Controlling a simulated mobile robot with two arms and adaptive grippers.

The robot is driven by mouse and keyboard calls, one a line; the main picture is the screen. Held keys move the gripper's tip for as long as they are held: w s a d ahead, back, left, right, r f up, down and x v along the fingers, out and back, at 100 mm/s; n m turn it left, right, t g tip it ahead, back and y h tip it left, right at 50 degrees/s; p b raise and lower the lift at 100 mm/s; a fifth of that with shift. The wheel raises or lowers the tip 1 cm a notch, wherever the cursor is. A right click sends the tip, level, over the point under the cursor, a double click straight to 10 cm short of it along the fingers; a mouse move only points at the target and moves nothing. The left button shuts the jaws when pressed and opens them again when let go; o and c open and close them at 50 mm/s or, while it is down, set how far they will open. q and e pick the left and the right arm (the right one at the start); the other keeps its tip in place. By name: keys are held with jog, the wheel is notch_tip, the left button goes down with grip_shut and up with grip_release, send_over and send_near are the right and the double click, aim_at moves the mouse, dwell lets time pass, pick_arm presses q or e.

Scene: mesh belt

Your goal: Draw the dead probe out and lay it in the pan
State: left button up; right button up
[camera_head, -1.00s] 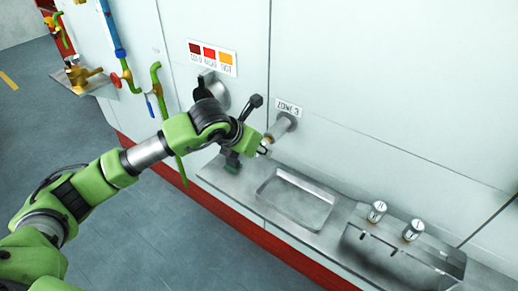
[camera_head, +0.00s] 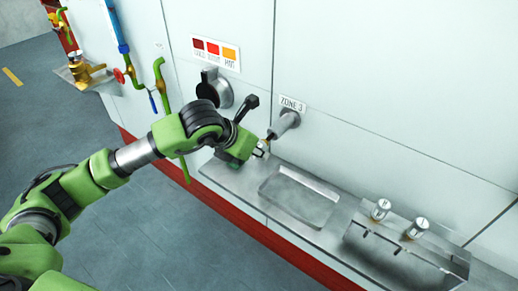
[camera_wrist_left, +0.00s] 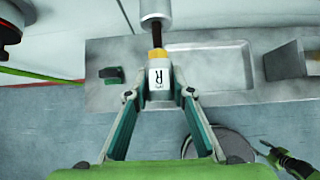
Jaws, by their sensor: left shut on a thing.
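The dead probe (camera_wrist_left: 159,72) has a white head marked R, a brass collar and a dark rod. Its rod runs into the grey Zone 3 port (camera_head: 287,121) in the wall; a stretch of dark rod shows between port and collar in the left wrist view. My left gripper (camera_wrist_left: 159,94) is shut on the white head, just in front of the port; it also shows in the head view (camera_head: 262,150). The shallow metal pan (camera_head: 300,201) lies empty on the ledge below and right of the port.
A metal rack (camera_head: 400,258) with two white-capped probes (camera_head: 382,209) stands right of the pan. A small green thing (camera_wrist_left: 112,75) lies on the ledge (camera_wrist_left: 100,100). A round black-and-grey fitting (camera_head: 216,88) projects from the wall left of the port. Pipes and valves are farther left.

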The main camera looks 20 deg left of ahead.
pick_arm(q)
jog(key=s+a+b, duration=0.3)
jog(key=s+b, duration=0.1)
jog(key=s, duration=0.5)
jog(key=shift+a+f, duration=0.2)
dwell(1.0)
